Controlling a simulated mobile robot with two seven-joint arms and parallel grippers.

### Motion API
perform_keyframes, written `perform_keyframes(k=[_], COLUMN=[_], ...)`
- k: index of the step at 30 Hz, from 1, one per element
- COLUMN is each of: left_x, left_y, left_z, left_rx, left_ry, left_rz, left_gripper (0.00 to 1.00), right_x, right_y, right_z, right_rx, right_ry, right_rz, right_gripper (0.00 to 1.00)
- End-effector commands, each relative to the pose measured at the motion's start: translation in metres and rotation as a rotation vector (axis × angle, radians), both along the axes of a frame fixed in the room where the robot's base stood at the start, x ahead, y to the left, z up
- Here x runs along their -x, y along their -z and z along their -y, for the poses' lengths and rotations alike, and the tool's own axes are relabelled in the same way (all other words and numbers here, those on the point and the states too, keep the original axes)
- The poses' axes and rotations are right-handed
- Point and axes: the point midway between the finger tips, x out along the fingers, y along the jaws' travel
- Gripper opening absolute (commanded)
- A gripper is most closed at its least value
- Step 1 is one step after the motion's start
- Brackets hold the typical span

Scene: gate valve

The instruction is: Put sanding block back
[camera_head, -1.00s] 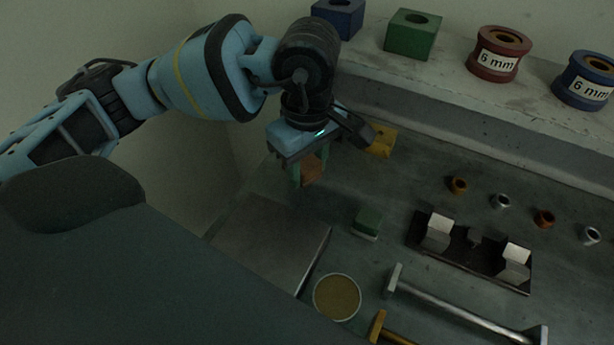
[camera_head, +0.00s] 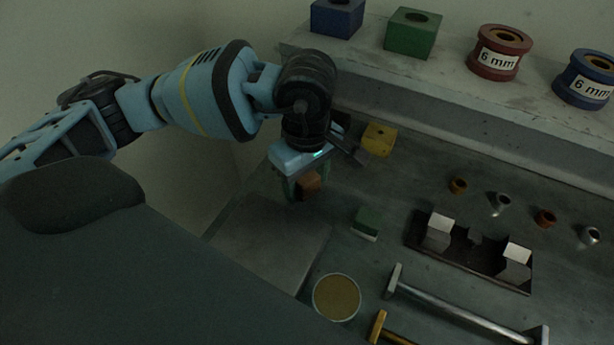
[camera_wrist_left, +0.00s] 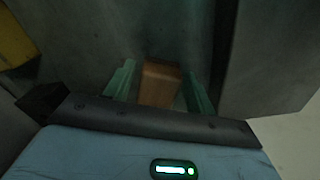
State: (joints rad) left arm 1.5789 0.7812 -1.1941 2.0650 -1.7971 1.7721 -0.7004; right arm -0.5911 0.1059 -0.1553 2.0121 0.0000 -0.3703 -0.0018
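A brown-orange block (camera_head: 309,182), which looks like the sanding block, sits between the green fingers of my left gripper (camera_head: 306,184). The left wrist view shows the same block (camera_wrist_left: 160,84) between the two fingers of the gripper (camera_wrist_left: 160,88). The block moves along with the gripper, which looks shut on it; thin dark strips show beside it. The gripper points down over the back left of the bench, and the block's underside is hidden. My right gripper is not in view.
A yellow block (camera_head: 378,140) stands just right of the left gripper. A green block with a pale base (camera_head: 367,223), a round tan-topped tin (camera_head: 337,297) and a dark fixture (camera_head: 470,252) are on the bench. A raised ledge (camera_head: 450,88) runs behind. A grey plate (camera_head: 270,245) lies front left.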

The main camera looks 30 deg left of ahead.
Motion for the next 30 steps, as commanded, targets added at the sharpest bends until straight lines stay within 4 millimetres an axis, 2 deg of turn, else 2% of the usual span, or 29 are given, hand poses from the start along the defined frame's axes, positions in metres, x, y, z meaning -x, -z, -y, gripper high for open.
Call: perform_keyframes(k=[9, 14, 17, 24, 30], left_x=[0.0, -0.001, -0.001, -0.001, -0.001], left_y=[-0.001, -0.011, -0.026, -0.075, -0.107], left_z=[0.0, 0.0, 0.001, 0.001, 0.001], left_rx=[0.0, 0.002, 0.002, 0.002, 0.002], left_ry=[0.0, 0.0, 0.001, 0.001, 0.0], left_rz=[0.001, 0.005, 0.005, 0.006, 0.003], left_gripper=[0.62, 0.62, 0.62, 0.62, 0.62], right_x=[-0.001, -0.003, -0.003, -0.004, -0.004], right_y=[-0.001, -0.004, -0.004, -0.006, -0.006], right_z=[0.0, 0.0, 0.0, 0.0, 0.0], right_rx=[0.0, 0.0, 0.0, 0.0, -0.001], right_ry=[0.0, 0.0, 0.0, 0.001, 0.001], right_rz=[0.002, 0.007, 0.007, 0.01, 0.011], right_gripper=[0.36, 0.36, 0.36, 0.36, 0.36])
